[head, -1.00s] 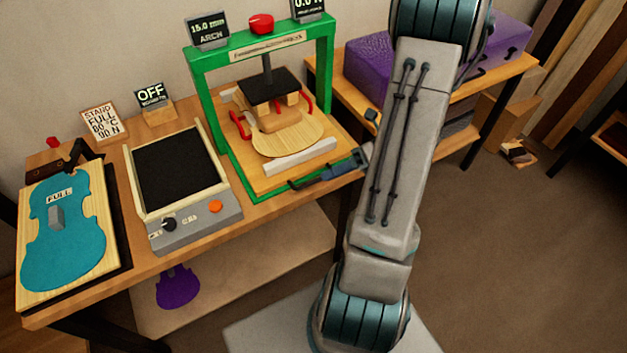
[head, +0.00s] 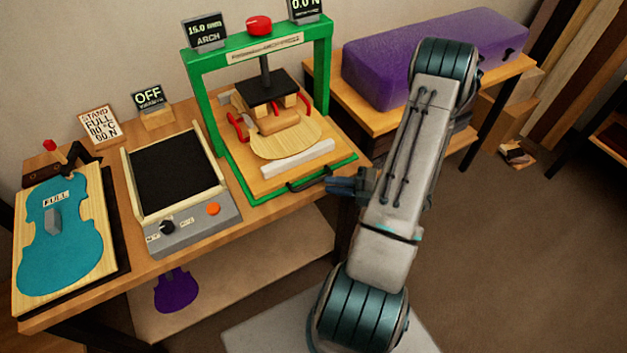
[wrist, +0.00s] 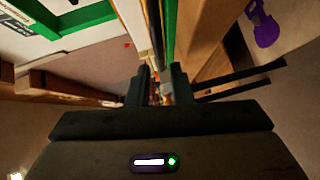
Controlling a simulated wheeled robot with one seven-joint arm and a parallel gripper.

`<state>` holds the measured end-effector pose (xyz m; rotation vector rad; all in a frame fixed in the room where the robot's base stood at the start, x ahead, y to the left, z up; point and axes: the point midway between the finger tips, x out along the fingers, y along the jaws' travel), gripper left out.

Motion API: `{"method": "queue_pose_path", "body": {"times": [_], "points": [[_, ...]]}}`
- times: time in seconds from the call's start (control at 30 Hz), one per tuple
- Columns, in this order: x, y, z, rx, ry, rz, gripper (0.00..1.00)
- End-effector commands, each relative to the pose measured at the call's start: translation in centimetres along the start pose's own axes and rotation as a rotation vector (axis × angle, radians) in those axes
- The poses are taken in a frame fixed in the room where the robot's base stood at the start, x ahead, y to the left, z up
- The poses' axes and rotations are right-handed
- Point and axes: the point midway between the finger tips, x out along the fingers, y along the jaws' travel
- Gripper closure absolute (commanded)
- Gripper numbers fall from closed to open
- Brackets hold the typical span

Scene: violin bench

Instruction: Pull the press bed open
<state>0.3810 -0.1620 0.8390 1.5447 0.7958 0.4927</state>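The green press (head: 197,75) stands on the bench, with a black pressing plate (head: 266,86) on a rod above its bed. The wooden press bed (head: 262,184) lies between the posts and reaches out in front of them. It carries a pale violin-shaped plate (head: 290,143), red clamps and a light bar (head: 298,158). A black handle (head: 308,181) runs along the bed's front edge. My gripper (head: 333,187) is just right of and in front of the handle, seemingly apart from it. In the wrist view its fingers (wrist: 160,84) are spread, with a dark bar ahead that looks like the handle.
A hot plate unit (head: 170,170) with an OFF sign (head: 150,97) is left of the press. A teal violin form (head: 58,235) lies on a board farther left. A purple case (head: 435,55) is on the right-hand bench. Open floor lies front right.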

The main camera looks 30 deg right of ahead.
Motion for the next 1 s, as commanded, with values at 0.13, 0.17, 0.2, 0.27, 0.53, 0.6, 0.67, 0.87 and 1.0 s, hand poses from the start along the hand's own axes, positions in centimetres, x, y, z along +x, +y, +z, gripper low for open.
{"method": "queue_pose_path", "body": {"times": [0.13, 0.17, 0.2, 0.27, 0.53, 0.6, 0.67, 0.87, 1.0], "points": [[3.0, 0.2, -0.1, 0.002, 0.003, 0.000, 0.80], [3.5, 0.1, -0.1, 0.002, 0.004, -0.001, 0.80], [4.1, 0.1, -0.1, 0.001, 0.004, -0.001, 0.80], [4.8, 0.1, -0.1, 0.000, 0.003, -0.001, 0.80], [6.2, 0.0, 0.0, -0.001, 0.000, -0.001, 0.80], [6.2, 0.0, 0.0, -0.001, 0.000, -0.001, 0.80], [6.2, 0.0, 0.0, -0.001, 0.000, -0.001, 0.80], [6.1, 0.0, 0.0, -0.001, 0.000, -0.001, 1.00], [6.1, 0.0, 0.0, -0.001, 0.000, -0.001, 1.00]]}}
